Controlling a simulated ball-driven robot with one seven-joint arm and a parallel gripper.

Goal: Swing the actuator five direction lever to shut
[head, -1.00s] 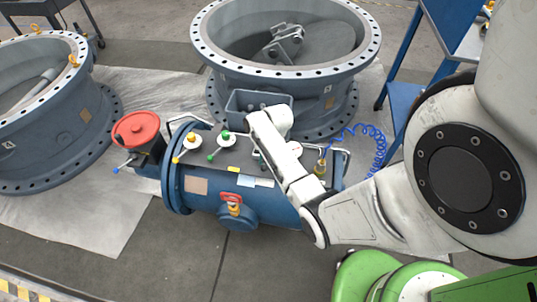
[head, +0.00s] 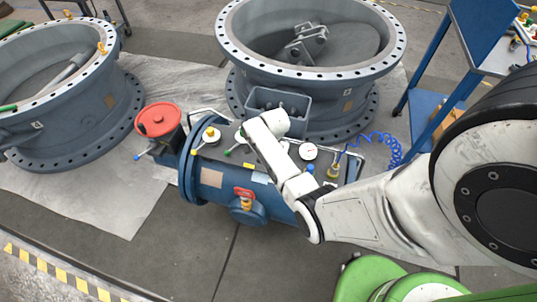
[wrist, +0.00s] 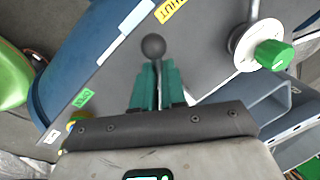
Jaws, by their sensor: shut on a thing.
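The lever shows in the wrist view as a thin shaft with a dark ball knob (wrist: 153,46). My gripper (wrist: 157,84) is shut on the lever just below the ball, with one green finger on each side. A yellow SHUT label (wrist: 170,10) lies above the ball. A green OPEN label (wrist: 83,98) lies at the lower left. The blue actuator (head: 213,180) lies on its side in the head view. My arm covers part of its top panel there, hiding the lever and my fingers.
A white disc with a green knob (wrist: 273,54) sits right of the lever. A gauge (head: 308,151), a red handwheel (head: 158,120) and a red-handled valve (head: 244,196) are on or by the actuator. A large flanged valve body (head: 300,85) stands behind. A blue cart (head: 437,100) is at right.

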